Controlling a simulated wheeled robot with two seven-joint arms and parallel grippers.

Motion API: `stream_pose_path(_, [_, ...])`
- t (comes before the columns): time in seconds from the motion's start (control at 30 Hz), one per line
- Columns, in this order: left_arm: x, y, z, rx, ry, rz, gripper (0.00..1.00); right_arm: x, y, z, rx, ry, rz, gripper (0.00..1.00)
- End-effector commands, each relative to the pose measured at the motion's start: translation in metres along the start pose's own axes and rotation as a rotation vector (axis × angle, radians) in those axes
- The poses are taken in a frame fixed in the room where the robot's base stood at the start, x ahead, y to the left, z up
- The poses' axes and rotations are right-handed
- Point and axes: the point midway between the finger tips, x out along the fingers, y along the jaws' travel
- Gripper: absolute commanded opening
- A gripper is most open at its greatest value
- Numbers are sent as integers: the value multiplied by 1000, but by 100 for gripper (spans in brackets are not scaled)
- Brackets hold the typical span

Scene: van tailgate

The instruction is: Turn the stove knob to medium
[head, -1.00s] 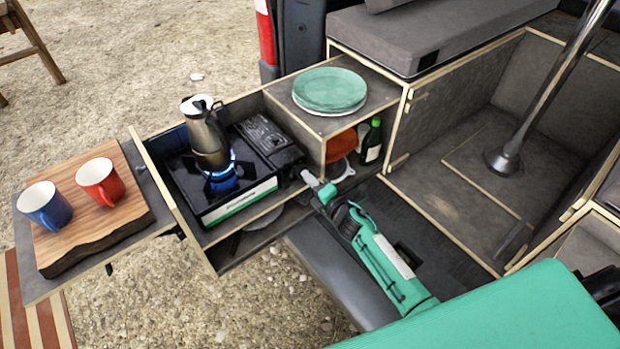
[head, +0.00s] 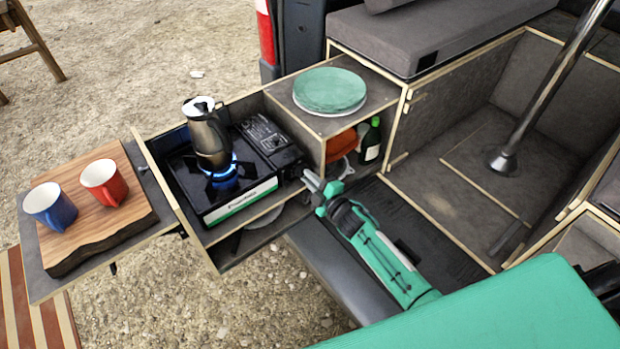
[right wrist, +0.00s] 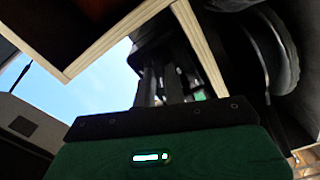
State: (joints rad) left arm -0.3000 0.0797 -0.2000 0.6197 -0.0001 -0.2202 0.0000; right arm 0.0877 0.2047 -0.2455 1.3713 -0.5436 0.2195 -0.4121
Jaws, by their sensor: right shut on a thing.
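The camp stove (head: 240,200) stands in the pulled-out drawer, with a blue flame under the moka pot (head: 207,135). My right gripper (head: 310,181) is at the stove's front right corner, its fingers pointing at the stove's front. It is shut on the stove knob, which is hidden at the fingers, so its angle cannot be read. In the right wrist view my dark fingers (right wrist: 170,85) reach in between dark parts and a pale wooden edge. My left gripper is not in view.
A red mug (head: 104,182) and a blue mug (head: 50,206) stand on a wooden board (head: 125,215) at left. Green plates (head: 330,90) lie on the shelf above the stove's right side. A dark bottle (head: 371,142) stands below. The drawer's wooden edges are close to my gripper.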

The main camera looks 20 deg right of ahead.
Motion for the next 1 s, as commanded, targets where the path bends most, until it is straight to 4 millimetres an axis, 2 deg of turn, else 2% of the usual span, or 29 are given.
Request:
stream_pose_path(0.47, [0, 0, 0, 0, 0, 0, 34, -1, -2, 1, 15, -1, -3, 0])
stream_pose_path(0.5, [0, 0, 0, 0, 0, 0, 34, -1, -2, 1, 15, -1, -3, 14])
stream_pose_path(0.6, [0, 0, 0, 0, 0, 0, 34, -1, -1, 1, 15, -1, -3, 33])
stream_pose_path(0.87, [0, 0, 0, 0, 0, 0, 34, 0, -1, 0, 14, -1, -1, 34])
stream_pose_path(1.0, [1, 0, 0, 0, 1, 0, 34, -6, -2, 1, 14, -1, -2, 34])
